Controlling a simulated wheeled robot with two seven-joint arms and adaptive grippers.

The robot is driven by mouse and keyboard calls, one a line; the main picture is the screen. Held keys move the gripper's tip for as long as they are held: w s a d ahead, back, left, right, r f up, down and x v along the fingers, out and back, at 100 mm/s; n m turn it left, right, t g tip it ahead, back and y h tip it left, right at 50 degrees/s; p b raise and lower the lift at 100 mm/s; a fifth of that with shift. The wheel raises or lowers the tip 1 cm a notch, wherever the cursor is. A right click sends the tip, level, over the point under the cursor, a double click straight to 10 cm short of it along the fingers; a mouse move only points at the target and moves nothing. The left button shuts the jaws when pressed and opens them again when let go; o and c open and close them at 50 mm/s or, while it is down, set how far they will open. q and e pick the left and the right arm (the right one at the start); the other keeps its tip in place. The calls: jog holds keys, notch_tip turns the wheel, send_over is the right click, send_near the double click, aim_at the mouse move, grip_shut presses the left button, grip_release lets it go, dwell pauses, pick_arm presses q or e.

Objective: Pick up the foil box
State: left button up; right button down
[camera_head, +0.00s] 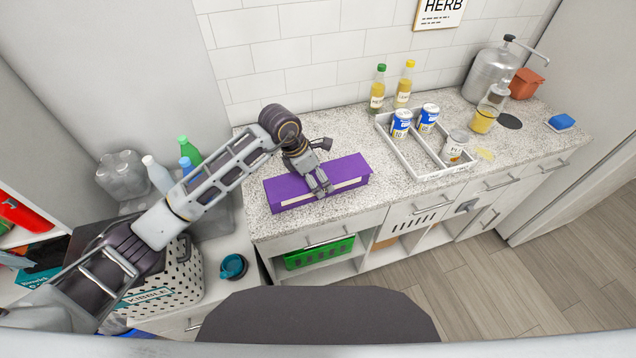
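A long purple box (285,190), which looks like the foil box, lies on the speckled counter near its front edge. A pale strip runs along its front face. My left gripper (321,190) reaches in from the left and points down over the middle of the box. Its fingers overlap the box's top and front edge in the picture. I cannot tell whether they touch the box or whether they are closed. The part of the box behind the fingers is hidden. My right gripper is not in view.
A divided white tray (436,174) with two blue-and-yellow cans and a jar stands right of the box. Two oil bottles (377,90) stand behind it. A white dotted kibble bin (188,275) and several bottles are at the left. The counter between box and wall is clear.

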pick_arm(q)
jog(key=shift+w+d+f, duration=0.1)
jog(key=shift+d+f, duration=0.15)
jog(key=shift+f, duration=0.45)
jog(key=c, duration=1.2)
